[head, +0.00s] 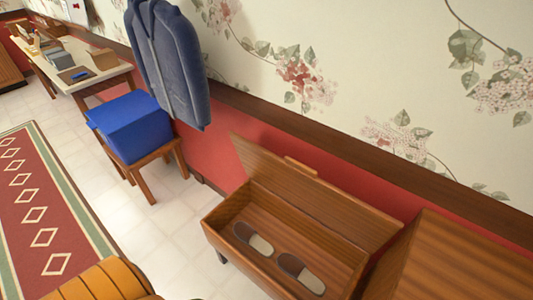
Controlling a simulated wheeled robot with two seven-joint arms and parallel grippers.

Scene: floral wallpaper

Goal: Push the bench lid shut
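The wooden bench (229,246) stands against the wall at the lower right of the head view. Its lid (315,196) is raised and leans back toward the wall, with a small lighter wooden strip (301,167) on its upper edge. The box of the bench is open at the top. A pair of slippers, one (253,239) to the left and one (300,273) to the right, lies inside. Neither of my grippers is in view.
A wooden cabinet (455,262) stands close to the right of the bench. A stool (150,168) with a blue box (131,127) stands to the left, below a hanging blue jacket (166,62). A patterned rug (42,215) lies left; tiled floor between is clear.

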